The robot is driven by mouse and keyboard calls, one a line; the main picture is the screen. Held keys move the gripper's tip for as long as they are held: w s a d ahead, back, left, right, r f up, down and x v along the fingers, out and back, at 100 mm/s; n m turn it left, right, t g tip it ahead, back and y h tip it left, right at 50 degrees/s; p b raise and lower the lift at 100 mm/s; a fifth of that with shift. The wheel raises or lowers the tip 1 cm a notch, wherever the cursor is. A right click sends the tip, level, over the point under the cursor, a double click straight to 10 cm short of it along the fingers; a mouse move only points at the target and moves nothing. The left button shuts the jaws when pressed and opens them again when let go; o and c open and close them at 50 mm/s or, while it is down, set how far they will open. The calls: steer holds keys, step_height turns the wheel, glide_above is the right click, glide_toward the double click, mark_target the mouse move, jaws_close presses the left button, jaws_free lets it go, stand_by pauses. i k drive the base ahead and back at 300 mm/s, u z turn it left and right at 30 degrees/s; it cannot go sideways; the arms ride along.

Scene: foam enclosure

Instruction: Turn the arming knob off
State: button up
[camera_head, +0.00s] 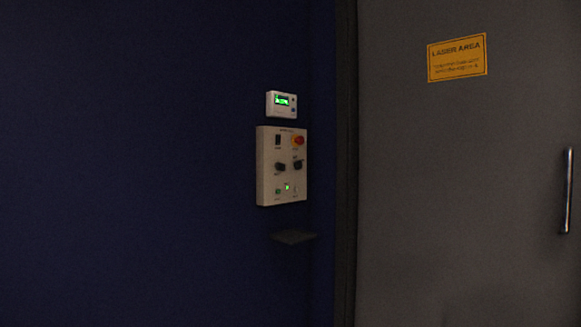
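A pale control panel (263,178) is mounted on the dark blue wall, left of the door frame. It carries two dark knobs side by side at mid height: a left knob (280,167) and a right knob (298,165). Their labels are too small to read, so I cannot tell which is the arming knob or its setting. Green lights (287,187) glow near the bottom. My gripper is not in view.
A small white box with a green display (281,103) hangs above the panel. A small dark shelf (293,237) juts out below it. A grey door (450,190) with a yellow laser area sign (457,57) and a vertical handle (567,190) is at right. The left wall is bare.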

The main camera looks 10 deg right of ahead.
mark_target(298, 165)
steer(key=z, duration=0.15)
steer(key=i, duration=1.45)
steer(key=z, duration=0.5)
